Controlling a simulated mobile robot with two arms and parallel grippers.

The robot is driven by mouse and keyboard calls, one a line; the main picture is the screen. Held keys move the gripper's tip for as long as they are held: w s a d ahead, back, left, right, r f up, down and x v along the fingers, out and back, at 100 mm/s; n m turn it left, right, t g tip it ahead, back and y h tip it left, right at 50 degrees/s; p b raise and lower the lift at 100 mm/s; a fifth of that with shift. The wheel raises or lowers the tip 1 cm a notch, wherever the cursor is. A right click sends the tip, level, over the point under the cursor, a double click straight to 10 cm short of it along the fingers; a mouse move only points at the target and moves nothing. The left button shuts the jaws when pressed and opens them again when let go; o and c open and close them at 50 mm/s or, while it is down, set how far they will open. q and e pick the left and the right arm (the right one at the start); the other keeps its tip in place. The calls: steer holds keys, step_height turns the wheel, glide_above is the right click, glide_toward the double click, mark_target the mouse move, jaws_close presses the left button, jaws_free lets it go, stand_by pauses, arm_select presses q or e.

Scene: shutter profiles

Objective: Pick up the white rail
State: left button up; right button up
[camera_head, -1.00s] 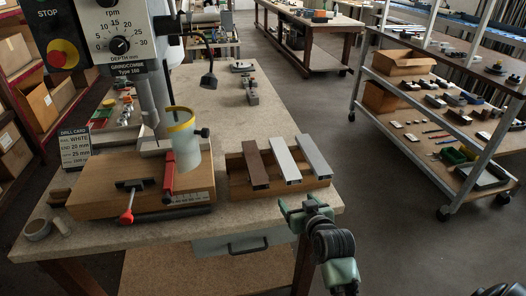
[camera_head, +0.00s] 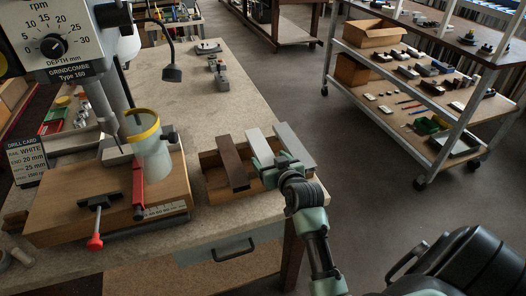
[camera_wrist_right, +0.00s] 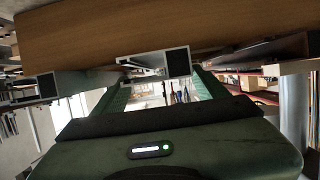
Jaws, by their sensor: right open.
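The white rail (camera_head: 260,145) lies on a wooden holder (camera_head: 215,190) on the bench, between a brown rail (camera_head: 233,165) and a grey rail (camera_head: 295,146). My right gripper (camera_head: 273,166) is open at the white rail's near end and hides that end in the head view. In the right wrist view, the right gripper's fingers (camera_wrist_right: 160,84) stand on either side of the middle rail's open channel end (camera_wrist_right: 160,66). I cannot tell whether they touch it. My left gripper is not in view.
Left of the holder stands a drill press with a wooden base (camera_head: 110,195), a clear guard with a yellow rim (camera_head: 148,145) and a red-knobbed handle (camera_head: 95,243). A drawer (camera_head: 228,250) is below the bench edge. A shelf trolley (camera_head: 420,100) stands to the right across open floor.

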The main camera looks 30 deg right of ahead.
mark_target(264, 153)
steer(key=x, duration=0.3)
steer(key=shift+w+r+p, duration=0.25)
steer(key=shift+w+p, duration=0.1)
steer(key=shift+w, duration=0.15)
steer(key=shift+w+f, duration=0.2)
steer(key=shift+w, duration=0.05)
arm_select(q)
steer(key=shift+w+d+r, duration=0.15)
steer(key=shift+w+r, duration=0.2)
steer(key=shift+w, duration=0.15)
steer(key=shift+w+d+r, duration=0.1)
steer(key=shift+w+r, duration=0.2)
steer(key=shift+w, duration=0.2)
arm_select(e)
steer(key=shift+s, duration=0.1)
steer(key=c, duration=1.5)
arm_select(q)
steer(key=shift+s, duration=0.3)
arm_select(e)
steer(key=shift+r, duration=0.1)
